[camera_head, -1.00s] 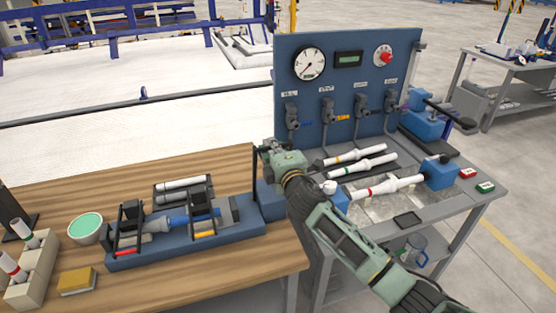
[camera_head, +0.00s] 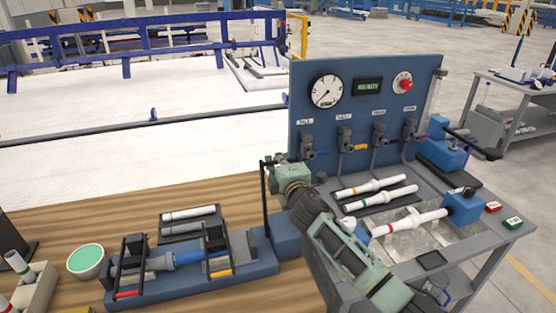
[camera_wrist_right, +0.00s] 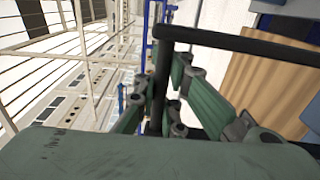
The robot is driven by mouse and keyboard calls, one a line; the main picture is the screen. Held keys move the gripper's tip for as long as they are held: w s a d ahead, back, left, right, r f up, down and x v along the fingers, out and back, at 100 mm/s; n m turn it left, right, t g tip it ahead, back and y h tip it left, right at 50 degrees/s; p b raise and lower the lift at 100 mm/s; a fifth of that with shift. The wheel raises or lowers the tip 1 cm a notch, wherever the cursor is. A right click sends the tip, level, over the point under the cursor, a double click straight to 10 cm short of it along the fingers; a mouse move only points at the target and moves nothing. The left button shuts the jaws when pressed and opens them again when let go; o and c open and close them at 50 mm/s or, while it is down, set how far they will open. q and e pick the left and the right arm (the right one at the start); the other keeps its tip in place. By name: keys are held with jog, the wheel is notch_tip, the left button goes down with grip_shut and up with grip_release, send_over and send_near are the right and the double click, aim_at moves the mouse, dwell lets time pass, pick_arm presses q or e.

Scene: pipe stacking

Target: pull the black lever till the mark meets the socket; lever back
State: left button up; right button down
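The black lever (camera_head: 264,205) stands about upright at the right end of a blue fixture (camera_head: 150,291) on the wooden table. My right gripper (camera_head: 272,163) is at the lever's top end. In the right wrist view, the black bar (camera_wrist_right: 160,85) runs between or just in front of its green fingers (camera_wrist_right: 158,92); I cannot tell whether they clamp it. The mark and the socket mouth are too small to make out. My left gripper is not in view.
A blue gauge panel (camera_head: 350,90) rises behind the grey bench (camera_head: 480,238), where several white pipes lie. A green-filled bowl (camera_head: 86,262) stands left. My right arm covers the bench's left front.

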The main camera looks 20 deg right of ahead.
jog(key=c, duration=1.8)
grip_release()
jog(key=shift+c, duration=0.2)
jog(key=s, duration=1.2)
jog(key=shift+d+r, duration=0.15)
jog(key=shift+d, duration=0.05)
